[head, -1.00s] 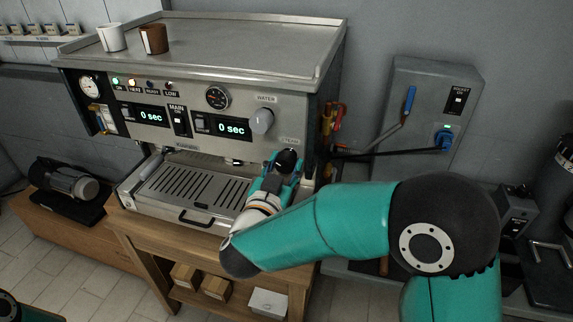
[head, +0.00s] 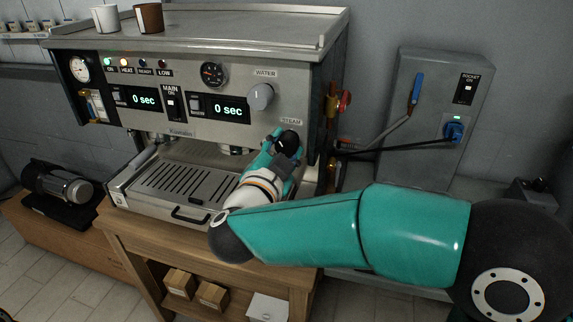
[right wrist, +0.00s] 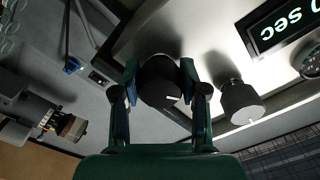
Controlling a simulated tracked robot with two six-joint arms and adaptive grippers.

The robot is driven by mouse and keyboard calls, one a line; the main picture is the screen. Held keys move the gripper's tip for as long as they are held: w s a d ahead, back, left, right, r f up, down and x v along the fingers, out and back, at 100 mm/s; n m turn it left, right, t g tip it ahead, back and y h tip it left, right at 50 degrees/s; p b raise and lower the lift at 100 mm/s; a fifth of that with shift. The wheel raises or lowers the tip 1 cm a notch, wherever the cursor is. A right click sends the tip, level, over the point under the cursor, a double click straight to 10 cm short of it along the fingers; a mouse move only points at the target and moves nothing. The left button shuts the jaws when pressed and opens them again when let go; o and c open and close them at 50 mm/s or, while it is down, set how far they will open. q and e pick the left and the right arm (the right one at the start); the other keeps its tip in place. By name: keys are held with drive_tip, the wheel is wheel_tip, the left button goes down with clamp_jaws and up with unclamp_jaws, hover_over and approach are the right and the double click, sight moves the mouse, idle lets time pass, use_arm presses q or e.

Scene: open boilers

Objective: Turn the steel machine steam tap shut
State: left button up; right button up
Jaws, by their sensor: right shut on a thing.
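The steel machine (head: 225,70) stands on a wooden table, with its front facing me. Its steam tap is a black round knob (head: 289,141) under the STEAM label, at the right of the front. My right gripper (head: 282,150) is at this knob. In the right wrist view the black steam knob (right wrist: 160,82) sits between the two fingers of my right gripper (right wrist: 165,88), and they are shut on it. The knob's white mark shows near its lower edge there. My left gripper is not in the head view.
The grey water knob (head: 261,96) is just above the steam knob. Red-handled valves (head: 344,101) and pipes are at the machine's right side. A grey wall box (head: 437,120) with a blue plug is further right. Two cups (head: 149,17) stand on top.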

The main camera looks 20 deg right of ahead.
drive_tip(key=m+b, duration=0.4)
drive_tip(key=shift+f+b, duration=0.3)
drive_tip(key=shift+b, duration=0.1)
drive_tip(key=shift+r+m+b, duration=0.2)
drive_tip(key=shift+m+b, duration=0.8)
drive_tip(key=shift+m, duration=0.3)
drive_tip(key=o, duration=1.2)
drive_tip(key=shift+d, duration=0.1)
drive_tip(key=shift+c, duration=0.2)
drive_tip(key=shift+r, duration=0.1)
drive_tip(key=shift+s, duration=0.1)
